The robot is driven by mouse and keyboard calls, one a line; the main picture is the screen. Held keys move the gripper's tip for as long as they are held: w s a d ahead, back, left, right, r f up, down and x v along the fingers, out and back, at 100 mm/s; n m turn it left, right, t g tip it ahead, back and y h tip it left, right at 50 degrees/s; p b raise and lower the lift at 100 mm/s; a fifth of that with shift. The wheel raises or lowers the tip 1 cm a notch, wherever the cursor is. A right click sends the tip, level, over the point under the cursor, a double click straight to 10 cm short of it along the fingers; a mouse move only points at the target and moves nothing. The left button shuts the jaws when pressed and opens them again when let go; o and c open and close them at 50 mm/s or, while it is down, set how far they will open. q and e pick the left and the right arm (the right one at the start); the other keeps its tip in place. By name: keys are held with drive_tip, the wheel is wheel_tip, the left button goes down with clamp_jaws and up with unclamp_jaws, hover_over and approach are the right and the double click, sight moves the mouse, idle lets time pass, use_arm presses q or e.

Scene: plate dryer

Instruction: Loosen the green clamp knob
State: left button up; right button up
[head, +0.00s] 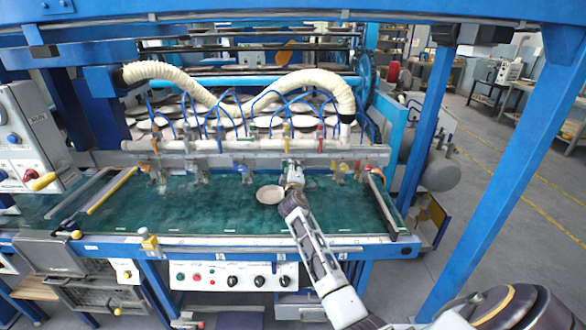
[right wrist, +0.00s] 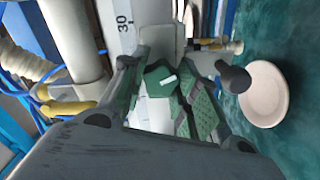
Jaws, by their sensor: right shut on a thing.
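The green clamp knob (right wrist: 158,78) shows in the right wrist view, between the fingers of my right gripper (right wrist: 162,92). It has a small white mark on its face. My right gripper is shut on the knob, its green-padded fingers on either side of it. In the head view my right gripper (head: 292,178) is at the white horizontal bar (head: 230,146) above the green table, and it hides the knob there. My left gripper is not in either view.
A round pale plate (right wrist: 263,94) lies on the green table (head: 225,215) beside my right gripper. Several nozzles with blue hoses hang along the bar. A cream corrugated hose (head: 320,80) runs above. A blue post (head: 420,110) stands to the right.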

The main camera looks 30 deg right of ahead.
drive_tip(key=shift+n, duration=0.5)
drive_tip(key=shift+f, duration=0.1)
drive_tip(key=o, duration=1)
drive_tip(key=shift+s+a, duration=0.1)
drive_tip(key=shift+v, duration=5.95)
